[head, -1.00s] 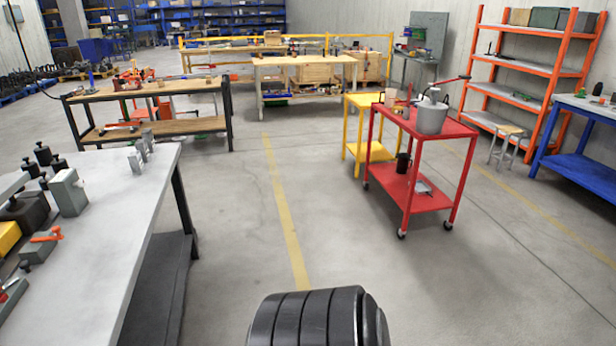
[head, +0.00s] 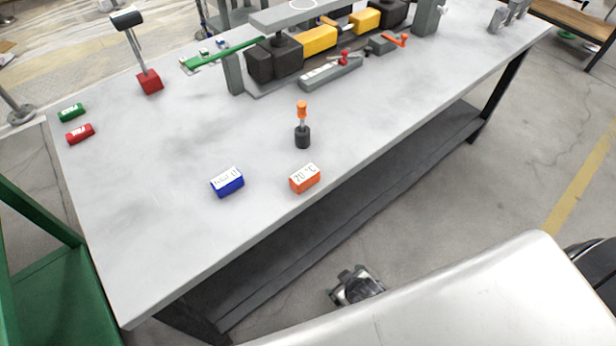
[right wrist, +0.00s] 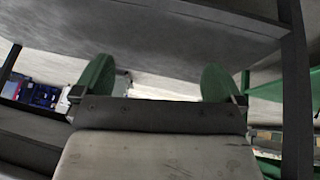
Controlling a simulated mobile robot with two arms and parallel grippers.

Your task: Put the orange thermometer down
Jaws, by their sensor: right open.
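An orange block (head: 304,178) with a white face reading about 70 °C, which looks like the orange thermometer, lies on the grey worktable (head: 170,210) near its front edge. No gripper touches it. My right gripper (head: 356,287) is low beyond the table's front edge in the head view, apart from the block. In the right wrist view my right gripper (right wrist: 158,82) has its two green fingers wide apart with nothing between them. My left gripper is not in view.
A blue labelled block (head: 227,182) lies left of the orange one. An orange-topped stick on a dark base (head: 302,127) stands behind. Green (head: 71,112) and red (head: 80,133) blocks lie far left. A yellow and black device (head: 320,40) stands at the back. The table's front left is clear.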

